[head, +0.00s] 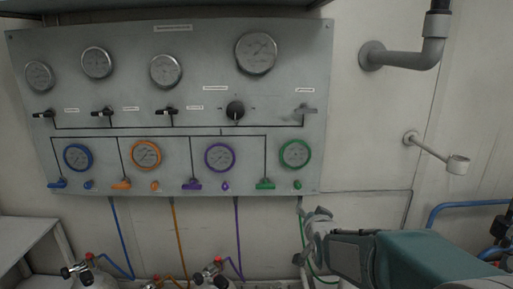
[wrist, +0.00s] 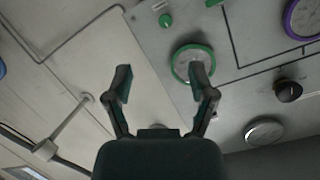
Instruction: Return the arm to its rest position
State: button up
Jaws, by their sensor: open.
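My gripper (head: 308,235) is just below the lower right edge of the grey air panel (head: 90,128) in the head view, in front of the green hose. In the wrist view, my gripper (wrist: 163,75) has its two fingers spread with nothing between them. The green-ringed gauge (head: 295,154) is above my gripper. In the wrist view the green gauge (wrist: 193,62) shows behind the right finger, which covers part of it. My arm reaches in from the lower right of the head view.
Blue pipes (head: 465,208) are at the right edge. Gas cylinder valves (head: 212,273) stand below the panel. A shelf (head: 25,235) is at lower left.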

jog(key=s+f+n+g, duration=0.1)
jog(key=s+n+g, duration=0.4)
jog(key=s, duration=2.7)
jog(key=g, duration=0.4)
jog(key=shift+s, duration=0.2)
jog(key=shift+f, duration=0.1)
jog(key=shift+c, duration=1)
